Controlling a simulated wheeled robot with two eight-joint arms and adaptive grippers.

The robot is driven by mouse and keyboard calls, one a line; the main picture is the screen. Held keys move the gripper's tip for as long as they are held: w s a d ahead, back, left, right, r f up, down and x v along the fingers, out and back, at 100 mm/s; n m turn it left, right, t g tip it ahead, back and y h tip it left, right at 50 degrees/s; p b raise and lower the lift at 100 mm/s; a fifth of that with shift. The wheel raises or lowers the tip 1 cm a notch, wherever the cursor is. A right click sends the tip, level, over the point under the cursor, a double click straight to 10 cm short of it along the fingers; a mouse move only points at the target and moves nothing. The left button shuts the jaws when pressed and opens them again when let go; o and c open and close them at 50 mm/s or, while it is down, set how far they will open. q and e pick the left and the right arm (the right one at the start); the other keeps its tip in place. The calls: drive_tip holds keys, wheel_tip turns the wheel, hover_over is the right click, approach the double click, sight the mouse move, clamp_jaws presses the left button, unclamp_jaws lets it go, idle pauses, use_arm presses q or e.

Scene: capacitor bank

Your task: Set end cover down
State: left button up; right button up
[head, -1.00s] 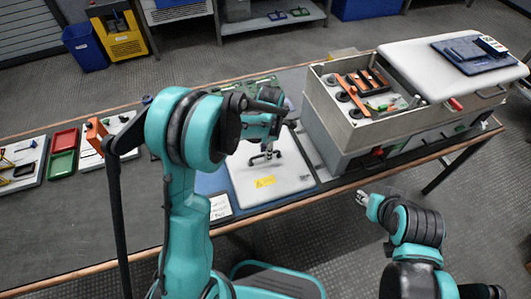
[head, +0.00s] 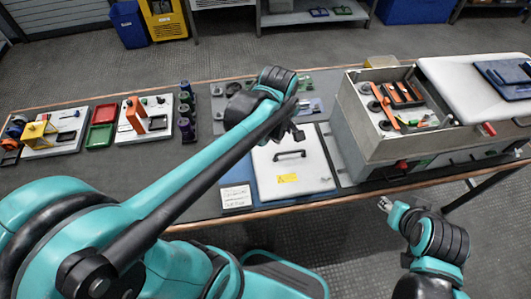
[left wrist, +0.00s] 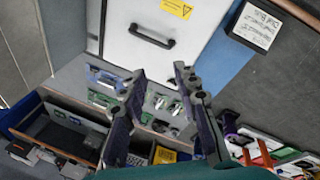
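The end cover (head: 305,174) is a white panel with a black handle (head: 290,155) and a yellow warning label. It lies flat on a blue mat (head: 241,172) on the workbench. My left gripper (head: 298,131) is beyond the handle, near the cover's far edge, and apart from it. The left wrist view shows the end cover (left wrist: 135,58) at the top, its handle clear of the fingers. There my left gripper (left wrist: 160,72) is open and empty. My right gripper (head: 384,203) hangs in front of the bench; its fingers are too small to read.
The open grey capacitor housing (head: 356,137) stands right of the cover, with a white lid panel (head: 460,85) beside its opening. A written card (head: 236,197) lies at the mat's front left. Red (head: 104,113) and green (head: 98,138) trays sit left.

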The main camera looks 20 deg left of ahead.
use_arm(q)
drive_tip(key=s+a+m+t, duration=0.1)
drive_tip(key=s+m+t, duration=0.3)
drive_tip(key=s+m, duration=0.6)
drive_tip(key=r+m, duration=0.1)
drive_tip(key=m, duration=0.2)
drive_tip(key=shift+a, duration=0.25)
drive_tip(key=shift+s, duration=0.1)
